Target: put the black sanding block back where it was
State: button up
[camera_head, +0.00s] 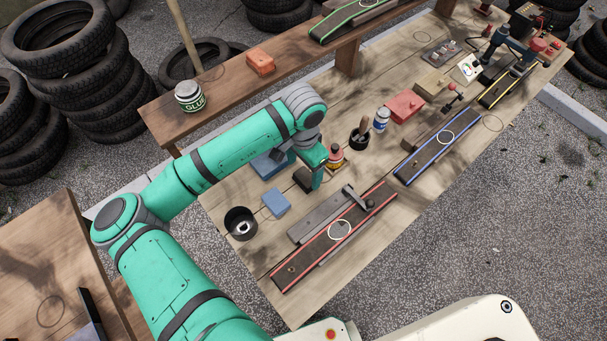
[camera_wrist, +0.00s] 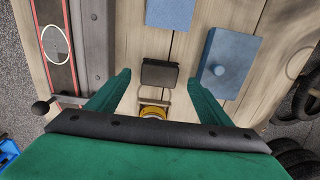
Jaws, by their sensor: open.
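The black sanding block (camera_wrist: 160,74) lies on the wooden bench top in the wrist view, between and slightly beyond my fingers, with a gap on each side. In the head view a dark block (camera_head: 302,179), likely the same one, shows beside my gripper and is partly hidden by it. My gripper (camera_head: 317,178) is over the bench with its fingers pointing down. In the wrist view my gripper (camera_wrist: 161,80) is open, with nothing held between the fingers. Its exact height over the block is hard to tell.
A dark pot (camera_head: 359,138) and blue-white bottle (camera_head: 381,120) stand to the right. A raised shelf (camera_head: 220,85) lies behind.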

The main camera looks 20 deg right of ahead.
aim_at(304, 179)
notch_tip(304, 179, up, 7)
dwell(0.3)
dwell(0.5)
